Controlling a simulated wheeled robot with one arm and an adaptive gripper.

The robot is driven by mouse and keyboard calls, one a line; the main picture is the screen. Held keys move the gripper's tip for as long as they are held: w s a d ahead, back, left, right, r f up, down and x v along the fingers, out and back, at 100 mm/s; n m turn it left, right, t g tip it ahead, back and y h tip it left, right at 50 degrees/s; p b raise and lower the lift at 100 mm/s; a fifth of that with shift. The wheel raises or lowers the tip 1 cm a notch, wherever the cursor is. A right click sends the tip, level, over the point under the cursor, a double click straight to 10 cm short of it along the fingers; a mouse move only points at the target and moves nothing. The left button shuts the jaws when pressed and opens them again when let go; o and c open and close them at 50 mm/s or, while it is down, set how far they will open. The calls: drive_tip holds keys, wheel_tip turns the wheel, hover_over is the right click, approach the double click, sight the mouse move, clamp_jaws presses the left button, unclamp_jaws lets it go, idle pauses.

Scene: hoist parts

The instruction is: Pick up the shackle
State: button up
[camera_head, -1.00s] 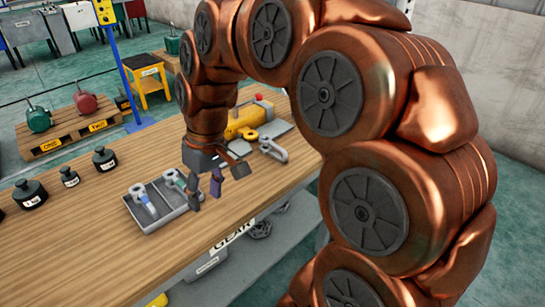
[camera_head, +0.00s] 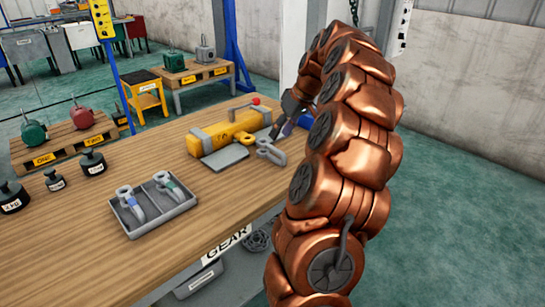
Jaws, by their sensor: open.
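A grey looped metal piece (camera_head: 270,150), which looks like a shackle, lies on the wooden table at the right end of the yellow hoist. A grey tray (camera_head: 153,226) nearer the front holds two metal pieces with eyes: one with a blue band (camera_head: 131,203) and one with a green band (camera_head: 172,187). I cannot tell for certain which of these pieces is the shackle. My gripper (camera_head: 291,124) is open and empty, just beyond and above the looped piece, apart from the tray. My arm hides part of the gripper.
The yellow hoist (camera_head: 228,132) lies on the table (camera_head: 95,235) with a grey plate (camera_head: 225,158) before it. Several black weights, one of them small (camera_head: 54,181), stand along the left. Bare table lies between the tray and the hoist. Pallets with coloured weights stand behind.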

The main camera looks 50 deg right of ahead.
sight(272, 148)
drive_tip(key=shift+p+x, duration=0.4)
drive_tip(key=shift+x, duration=3.35)
drive_tip(key=shift+s, duration=0.15)
drive_tip(key=shift+c, duration=0.4)
clamp_jaws()
